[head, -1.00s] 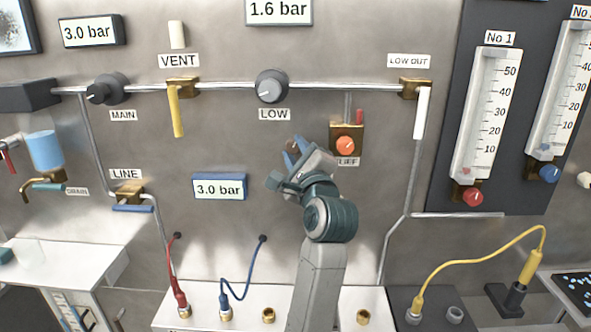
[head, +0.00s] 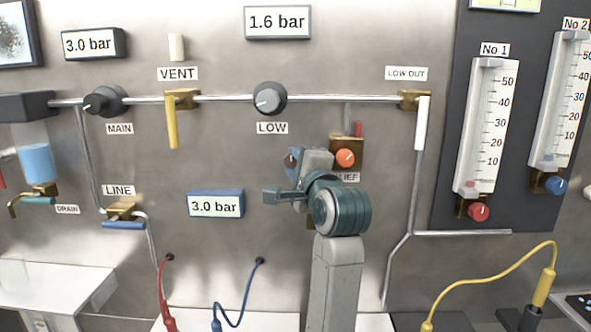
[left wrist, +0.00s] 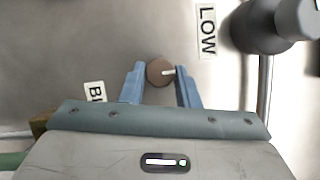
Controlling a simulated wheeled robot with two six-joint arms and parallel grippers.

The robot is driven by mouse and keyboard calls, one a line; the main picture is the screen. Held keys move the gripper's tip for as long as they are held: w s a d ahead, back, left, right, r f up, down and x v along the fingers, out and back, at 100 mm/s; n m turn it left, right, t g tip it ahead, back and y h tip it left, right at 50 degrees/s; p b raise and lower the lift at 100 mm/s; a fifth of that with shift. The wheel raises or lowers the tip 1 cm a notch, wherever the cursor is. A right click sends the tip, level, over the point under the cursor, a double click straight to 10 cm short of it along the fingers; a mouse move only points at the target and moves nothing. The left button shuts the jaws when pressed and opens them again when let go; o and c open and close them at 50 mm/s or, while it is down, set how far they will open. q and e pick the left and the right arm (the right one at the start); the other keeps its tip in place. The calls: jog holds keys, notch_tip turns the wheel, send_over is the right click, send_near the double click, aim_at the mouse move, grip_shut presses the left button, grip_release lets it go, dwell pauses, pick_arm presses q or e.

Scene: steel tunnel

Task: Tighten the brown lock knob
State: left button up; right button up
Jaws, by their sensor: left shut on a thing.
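The brown lock knob (left wrist: 159,72) is a round cap with a white pointer mark, in the left wrist view. My left gripper (left wrist: 160,80) has its two blue fingers on either side of it and is shut on it. In the head view my left gripper (head: 293,160) is at the wall, left of the orange relief knob (head: 345,158). There the brown knob is mostly hidden by the fingers and wrist. My right gripper is in neither view.
The grey LOW knob (head: 269,98) sits on the pipe above my gripper. A blue-framed 3.0 bar display (head: 215,204) is to the left. The LOW OUT white lever (head: 421,123) and a vertical pipe are to the right. Cables (head: 236,315) hang below.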

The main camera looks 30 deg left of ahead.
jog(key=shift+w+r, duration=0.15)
pick_arm(q)
jog(key=o, duration=1)
jog(key=shift+c, duration=0.2)
